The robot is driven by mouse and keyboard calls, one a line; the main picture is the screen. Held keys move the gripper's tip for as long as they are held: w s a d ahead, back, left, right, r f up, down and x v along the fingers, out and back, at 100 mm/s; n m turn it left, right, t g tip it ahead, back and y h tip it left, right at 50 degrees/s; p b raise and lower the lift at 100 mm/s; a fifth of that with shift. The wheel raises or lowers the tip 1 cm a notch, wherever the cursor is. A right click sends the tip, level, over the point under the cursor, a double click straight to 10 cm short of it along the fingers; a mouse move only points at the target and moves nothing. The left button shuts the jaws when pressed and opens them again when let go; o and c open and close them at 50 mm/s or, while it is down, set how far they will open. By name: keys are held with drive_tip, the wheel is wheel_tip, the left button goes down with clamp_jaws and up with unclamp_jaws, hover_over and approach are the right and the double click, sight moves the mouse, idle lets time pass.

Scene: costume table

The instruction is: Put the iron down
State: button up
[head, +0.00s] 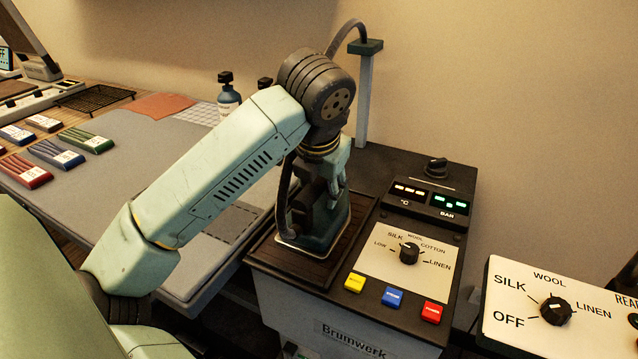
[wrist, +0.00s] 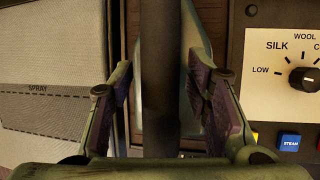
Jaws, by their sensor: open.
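The iron (head: 326,232), dark teal with a pale sole edge, sits on the brown slatted rest (head: 290,262) of the ironing station. Its dark handle (wrist: 160,70) runs upright through the middle of the wrist view. My gripper (wrist: 161,85) is open, with one finger on each side of the handle and visible gaps between. In the head view my gripper (head: 318,190) is directly above the iron and hides part of its handle and top.
The station (head: 400,328) has a dial (head: 409,253) and yellow, blue and red buttons (head: 392,297). A hose post (head: 364,100) stands behind. A grey ironing board (head: 195,150) lies left. A second control panel (head: 540,310) is at the right. Bottles (head: 228,100) stand behind my arm.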

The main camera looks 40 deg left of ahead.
drive_tip(key=b+v, duration=0.2)
drive_tip(key=v, duration=1)
drive_tip(key=shift+r, duration=0.1)
drive_tip(key=shift+c, duration=0.3)
idle(1.8)
